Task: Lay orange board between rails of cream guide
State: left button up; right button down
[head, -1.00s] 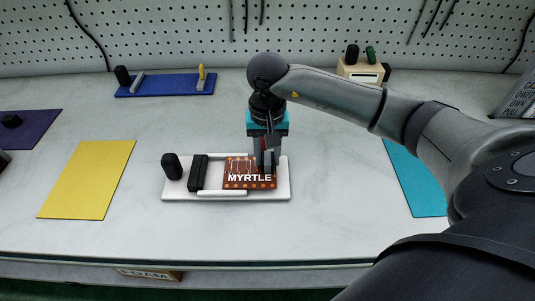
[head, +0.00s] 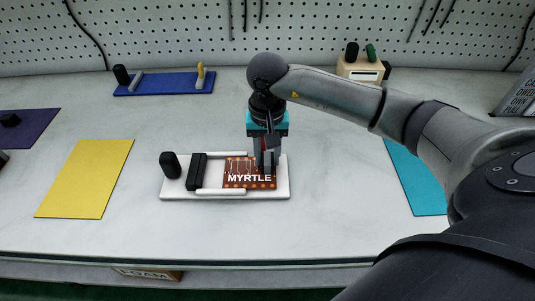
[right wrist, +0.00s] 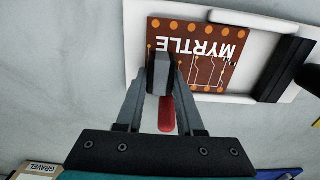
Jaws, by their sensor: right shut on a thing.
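The orange-brown board (head: 236,172), marked MYRTLE, is over the right part of the cream guide (head: 280,190), and shows in the right wrist view (right wrist: 205,72). The guide has two white rails, a far one (head: 226,154) and a near one (head: 221,192). The board looks flat and lined up between them; whether it touches the guide's floor is hard to tell. My right gripper (head: 266,170) is shut on the board near its right edge, fingers pointing down. A red piece (right wrist: 166,114) shows between the fingers. My left gripper is not in view.
A black bar (head: 197,171) crosses the guide left of the board, with a black knob (head: 171,165) beyond it. A yellow mat (head: 87,178) lies left, a teal mat (head: 415,180) right, and a blue fixture (head: 165,84) at the back. The table in front of the guide is clear.

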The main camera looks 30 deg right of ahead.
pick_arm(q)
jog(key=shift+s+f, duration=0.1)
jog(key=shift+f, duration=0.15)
pick_arm(e)
jog(key=shift+f, duration=0.3)
jog(key=shift+c, duration=2.3)
grip_release()
jog(key=shift+d+f, duration=0.1)
notch_tip(320, 180, up, 5)
jog(key=p, duration=0.3)
jog(key=shift+w+r, duration=0.1)
jog(key=shift+r, duration=0.1)
notch_tip(320, 180, up, 4)
jog(key=p, duration=0.3)
jog(key=shift+r, duration=0.2)
pick_arm(q)
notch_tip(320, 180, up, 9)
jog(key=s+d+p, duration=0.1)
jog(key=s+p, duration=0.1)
jog(key=p, duration=0.1)
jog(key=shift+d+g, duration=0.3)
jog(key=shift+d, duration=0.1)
pick_arm(e)
jog(key=shift+r, duration=2.9)
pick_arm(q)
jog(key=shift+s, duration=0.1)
